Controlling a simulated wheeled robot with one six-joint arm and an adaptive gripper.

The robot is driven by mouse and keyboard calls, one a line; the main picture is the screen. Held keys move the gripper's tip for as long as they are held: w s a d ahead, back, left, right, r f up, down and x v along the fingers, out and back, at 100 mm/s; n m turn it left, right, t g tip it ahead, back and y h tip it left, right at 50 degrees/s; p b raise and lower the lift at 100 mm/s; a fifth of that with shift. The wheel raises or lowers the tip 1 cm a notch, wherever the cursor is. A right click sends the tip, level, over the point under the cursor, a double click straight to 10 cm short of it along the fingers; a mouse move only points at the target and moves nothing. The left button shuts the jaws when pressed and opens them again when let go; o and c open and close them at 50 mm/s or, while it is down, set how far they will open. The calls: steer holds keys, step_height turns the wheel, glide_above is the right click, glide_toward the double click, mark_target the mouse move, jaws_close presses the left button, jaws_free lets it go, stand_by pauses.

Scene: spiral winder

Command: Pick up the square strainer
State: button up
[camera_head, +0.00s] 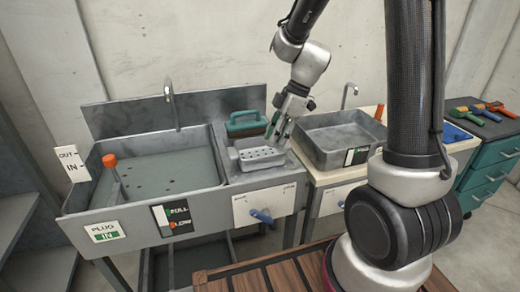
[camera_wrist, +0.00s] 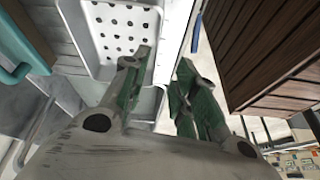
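The square strainer (camera_head: 262,155) is a pale, shallow tray with rows of holes, resting on the grey shelf to the right of the large sink. In the wrist view the strainer (camera_wrist: 118,30) fills the top left of centre, with its holes facing me. My gripper (camera_head: 279,130) points down just above and behind the strainer's right side. In the wrist view my gripper (camera_wrist: 165,62) has its two green-padded fingers apart, with the strainer's right wall showing in line with the gap. The left finger covers part of the strainer. I cannot tell whether either finger touches it.
A green-handled item (camera_head: 246,124) stands behind the strainer. The large sink (camera_head: 160,165) with an orange-topped rod (camera_head: 110,161) is at left, a smaller basin (camera_head: 345,140) at right. A blue lever (camera_head: 261,215) sticks out in front. A slatted wooden surface (camera_head: 265,275) is nearest.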

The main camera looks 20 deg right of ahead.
mark_target(265, 157)
steer(key=shift+n, duration=0.9)
steer(key=x, duration=0.8)
steer(key=shift+w+a+r, duration=0.1)
steer(key=shift+w, duration=0.15)
jaws_close()
